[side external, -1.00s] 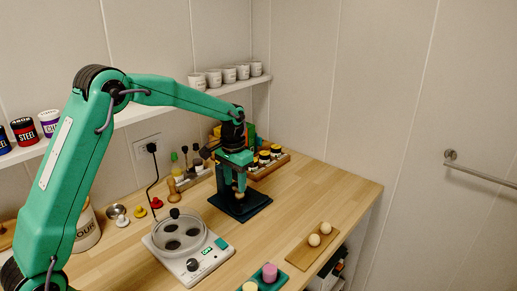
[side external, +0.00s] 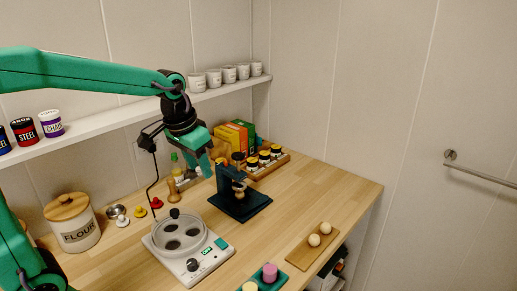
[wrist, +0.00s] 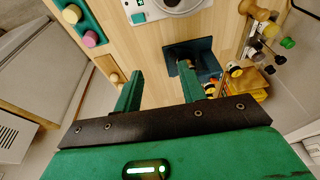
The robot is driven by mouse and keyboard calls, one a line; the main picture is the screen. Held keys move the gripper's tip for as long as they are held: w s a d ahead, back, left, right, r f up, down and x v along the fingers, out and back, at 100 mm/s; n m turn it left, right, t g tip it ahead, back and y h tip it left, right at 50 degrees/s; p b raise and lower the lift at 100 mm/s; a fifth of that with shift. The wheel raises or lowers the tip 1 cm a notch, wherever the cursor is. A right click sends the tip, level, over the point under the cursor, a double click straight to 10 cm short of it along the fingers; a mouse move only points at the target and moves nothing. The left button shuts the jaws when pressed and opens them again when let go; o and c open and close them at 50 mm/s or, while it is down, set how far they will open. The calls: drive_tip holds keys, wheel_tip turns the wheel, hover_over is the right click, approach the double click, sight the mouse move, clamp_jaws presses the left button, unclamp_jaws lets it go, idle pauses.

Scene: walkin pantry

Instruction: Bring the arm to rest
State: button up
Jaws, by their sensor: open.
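My gripper (side external: 205,168) hangs above the back of the wooden counter (side external: 300,190), left of the dark blue stand (side external: 243,207) and apart from it. In the wrist view my gripper (wrist: 160,72) shows two green fingers spread apart with nothing between them. The dark blue stand shows beyond the fingers there (wrist: 204,47). It stands upright with a small light-coloured piece in its frame. My arm reaches in from the left, over the counter.
An egg cooker with a clear lid (side external: 180,235) stands in front. A flour canister (side external: 74,225) stands at left. A jar rack (side external: 268,162) and boxes (side external: 235,135) are behind. A board with two balls (side external: 312,246) lies at right. A shelf (side external: 125,112) holds cups and tins.

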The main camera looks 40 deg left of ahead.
drive_tip(key=s+d+t, duration=0.1)
drive_tip(key=s+t, duration=0.1)
drive_tip(key=s, duration=1.3)
drive_tip(key=shift+d+t, duration=0.3)
drive_tip(key=shift+t, duration=0.1)
